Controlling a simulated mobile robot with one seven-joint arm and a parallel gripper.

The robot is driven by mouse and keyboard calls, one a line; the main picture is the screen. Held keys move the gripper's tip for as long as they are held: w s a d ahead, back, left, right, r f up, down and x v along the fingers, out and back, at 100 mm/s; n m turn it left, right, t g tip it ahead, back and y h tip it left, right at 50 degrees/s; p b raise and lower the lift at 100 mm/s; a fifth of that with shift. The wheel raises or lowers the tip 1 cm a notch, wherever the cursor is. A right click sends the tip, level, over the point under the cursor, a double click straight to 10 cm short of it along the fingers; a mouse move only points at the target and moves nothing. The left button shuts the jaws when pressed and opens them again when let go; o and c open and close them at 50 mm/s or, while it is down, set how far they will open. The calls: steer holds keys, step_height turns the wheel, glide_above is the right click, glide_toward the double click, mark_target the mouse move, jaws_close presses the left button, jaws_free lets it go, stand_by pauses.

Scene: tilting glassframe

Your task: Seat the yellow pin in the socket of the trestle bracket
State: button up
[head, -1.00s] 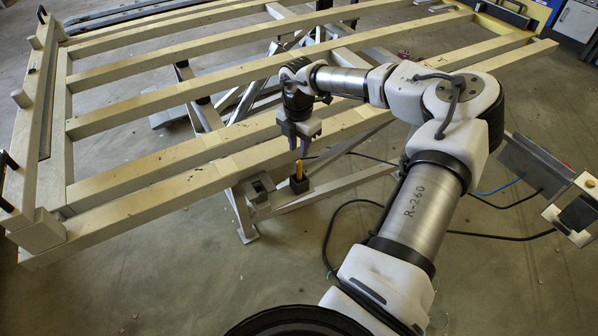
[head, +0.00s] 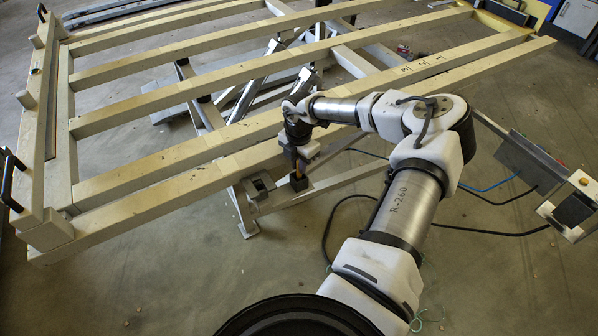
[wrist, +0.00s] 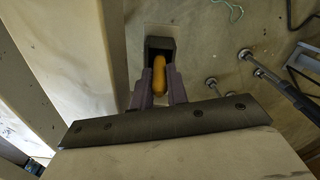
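My gripper (head: 297,165) is lowered around the pin, pointing down. In the wrist view the pin (wrist: 160,75) lies between my two purple-grey fingers (wrist: 160,82), with the dark block (wrist: 158,43) beyond it. The fingers are very close to the pin's sides; I cannot tell whether they press on it. A grey bracket (head: 262,187) with a dark opening, apparently the trestle bracket, sits just left of the block. The inside of its socket is not clear.
The large pale slatted frame (head: 150,192) fills the left and back, its front beam close behind my gripper. A trestle leg (head: 244,215) stands below the bracket. Cables (head: 335,215) lie on the floor to the right.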

jaws_close()
steer(key=shift+r, duration=0.15)
